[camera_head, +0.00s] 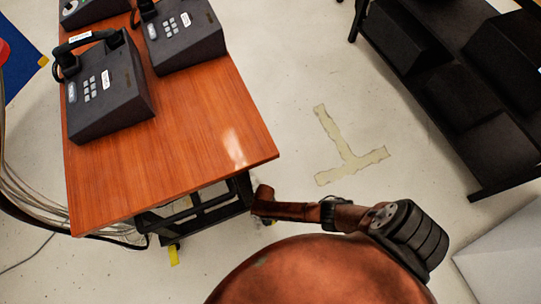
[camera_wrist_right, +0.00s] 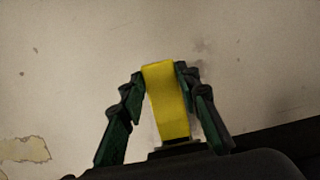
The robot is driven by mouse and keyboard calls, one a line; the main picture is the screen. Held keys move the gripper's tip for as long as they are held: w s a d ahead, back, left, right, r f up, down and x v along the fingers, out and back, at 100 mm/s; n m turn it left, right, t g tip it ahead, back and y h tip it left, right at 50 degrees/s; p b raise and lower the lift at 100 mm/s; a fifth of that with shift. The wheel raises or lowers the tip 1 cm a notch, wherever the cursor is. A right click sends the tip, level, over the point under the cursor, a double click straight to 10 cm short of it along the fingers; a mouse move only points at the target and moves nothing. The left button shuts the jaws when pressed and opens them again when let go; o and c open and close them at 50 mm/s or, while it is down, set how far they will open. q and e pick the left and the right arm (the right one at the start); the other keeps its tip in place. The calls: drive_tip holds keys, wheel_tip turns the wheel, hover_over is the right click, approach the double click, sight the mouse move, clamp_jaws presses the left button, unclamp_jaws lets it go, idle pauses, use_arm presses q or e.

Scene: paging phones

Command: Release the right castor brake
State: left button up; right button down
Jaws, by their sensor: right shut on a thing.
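The wooden-topped table (camera_head: 190,120) stands on a black wheeled frame (camera_head: 200,208). In the right wrist view, a yellow brake lever (camera_wrist_right: 166,100) sits between the green-black fingers of my right gripper (camera_wrist_right: 162,72), which is shut on it. In the head view my right arm reaches in from the lower right to the table's near right corner, and the gripper itself is hidden there. A little yellow shows beside the arm. Another yellow brake lever (camera_head: 174,256) shows at the frame's lower left. My left gripper is not in view.
Dark desk phones (camera_head: 108,92) stand on the table, another phone (camera_head: 185,35) behind. Cables (camera_head: 40,205) hang at its left side. A black rack (camera_head: 465,95) stands at the right. Pale tape (camera_head: 345,155) marks the open floor between.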

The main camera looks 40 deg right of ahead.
drive_tip(key=c, duration=1.4)
unclamp_jaws()
drive_tip(key=shift+c, duration=0.2)
drive_tip(key=s+v, duration=0.2)
drive_tip(key=v, duration=0.7)
drive_tip(key=shift+a+r, duration=0.25)
drive_tip(key=shift+r, duration=0.4)
drive_tip(key=shift+s, duration=0.1)
